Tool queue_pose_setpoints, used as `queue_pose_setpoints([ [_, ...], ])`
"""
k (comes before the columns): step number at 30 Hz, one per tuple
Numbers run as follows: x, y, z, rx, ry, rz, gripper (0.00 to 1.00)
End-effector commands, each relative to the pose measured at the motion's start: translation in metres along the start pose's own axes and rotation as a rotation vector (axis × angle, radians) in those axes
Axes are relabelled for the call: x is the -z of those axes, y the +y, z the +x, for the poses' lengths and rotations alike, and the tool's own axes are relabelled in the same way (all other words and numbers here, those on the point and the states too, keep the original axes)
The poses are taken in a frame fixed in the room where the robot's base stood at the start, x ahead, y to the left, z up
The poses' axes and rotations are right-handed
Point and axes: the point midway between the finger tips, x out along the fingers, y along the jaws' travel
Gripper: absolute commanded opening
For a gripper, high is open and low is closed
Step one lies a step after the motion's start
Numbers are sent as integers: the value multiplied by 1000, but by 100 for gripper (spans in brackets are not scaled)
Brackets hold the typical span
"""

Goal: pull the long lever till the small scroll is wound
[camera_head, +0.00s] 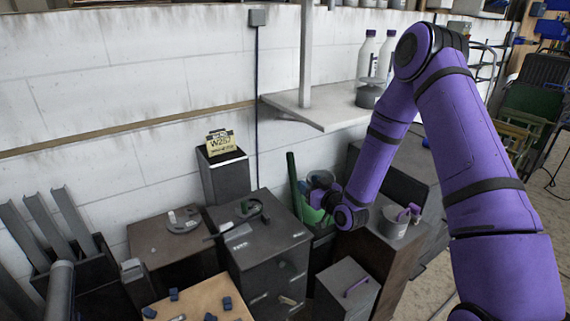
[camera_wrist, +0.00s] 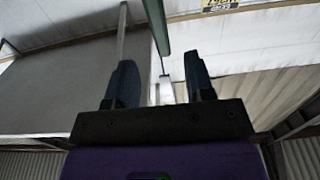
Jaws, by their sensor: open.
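A long green bar (camera_head: 294,185), which looks like the lever, stands nearly upright beside the dark cabinet. In the wrist view the green bar (camera_wrist: 156,28) comes down from the top, between the lines of my two fingers. My gripper (camera_wrist: 160,75) is open with its fingers apart; I cannot tell whether either touches the bar. In the head view the end of my purple arm is low, right of the bar, and the fingers are hard to make out. A yellow sheet marked W257 (camera_head: 220,143) stands on a dark box. I cannot pick out the small scroll for sure.
A dark cabinet (camera_head: 268,250) with tools on top stands left of the bar. A green bucket (camera_head: 314,213) sits close to the arm's end. A grey pot (camera_head: 394,224) stands to the right. A wall shelf (camera_head: 330,113) with bottles juts out above.

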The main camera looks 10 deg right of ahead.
Motion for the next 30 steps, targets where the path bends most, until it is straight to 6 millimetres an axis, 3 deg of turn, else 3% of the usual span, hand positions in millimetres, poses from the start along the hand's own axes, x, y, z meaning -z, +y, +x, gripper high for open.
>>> queue_pose_setpoints([
  [5, 2, 1, -2, -12, 19, -4, 49],
  [21, 4, 2, 83, -11, 20, -4, 49],
  [30, 4, 2, 101, -11, 18, -3, 49],
])
